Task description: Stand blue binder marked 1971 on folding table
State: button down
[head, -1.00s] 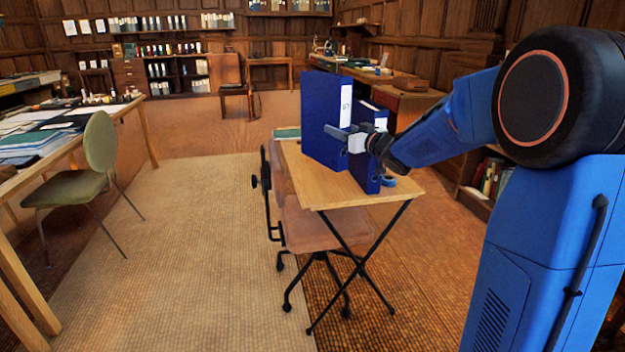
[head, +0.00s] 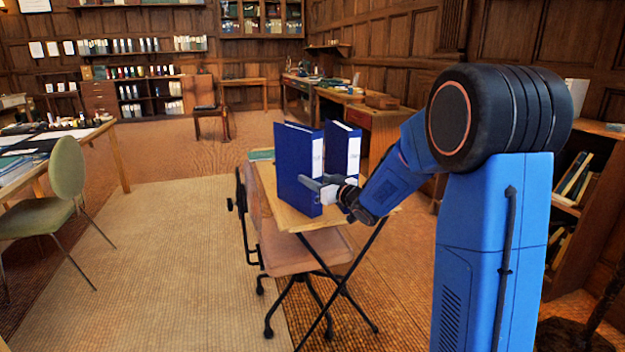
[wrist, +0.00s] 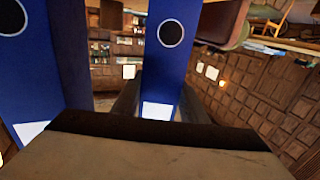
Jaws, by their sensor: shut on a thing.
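A blue binder (head: 296,165) is upright in my gripper (head: 319,184); its white label is too small to read. Its lower edge is at or just above the top of the folding table (head: 265,186); I cannot tell whether it touches. In the wrist view, which is upside down, this binder (wrist: 164,75) is between the fingers, with a dark finger hole and a white label. A second blue binder (head: 343,150) stands on the table just to its right, with a narrow gap. It also shows at the left of the wrist view (wrist: 40,70).
A pinkish swivel chair (head: 300,250) is pushed under the table from the left. A green object (head: 261,154) is at the table's back left. A green chair (head: 60,190) and a desk with papers (head: 40,145) are farther left. A bookcase (head: 575,190) stands at the right.

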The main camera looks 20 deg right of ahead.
dwell(0.3)
jog(key=c, duration=1.1)
grip_release()
jog(key=shift+s+d, duration=0.1)
jog(key=shift+s, duration=0.05)
jog(key=s+d+m+g+h, duration=0.1)
jog(key=s+d+h, duration=0.15)
jog(key=s, duration=0.35)
jog(key=s+d+r+m+h, duration=0.1)
jog(key=s+d+h, duration=0.15)
jog(key=s, duration=0.35)
jog(key=s+d+m+g+h, duration=0.1)
jog(key=s+d+h, duration=0.15)
jog(key=s, duration=0.35)
jog(key=s+a+f+g, duration=0.2)
jog(key=s+f+g, duration=0.1)
jog(key=s, duration=0.8)
jog(key=s+a+f+m+g, duration=0.1)
jog(key=s+a+f+g, duration=0.1)
jog(key=s, duration=0.9)
jog(key=s+a+f+g, duration=0.3)
jog(key=s+g, duration=0.1)
jog(key=s, duration=0.7)
jog(key=shift+s+a+f+g+y, duration=0.15)
jog(key=shift+s+f+g+y, duration=0.2)
jog(key=shift+g, duration=0.05)
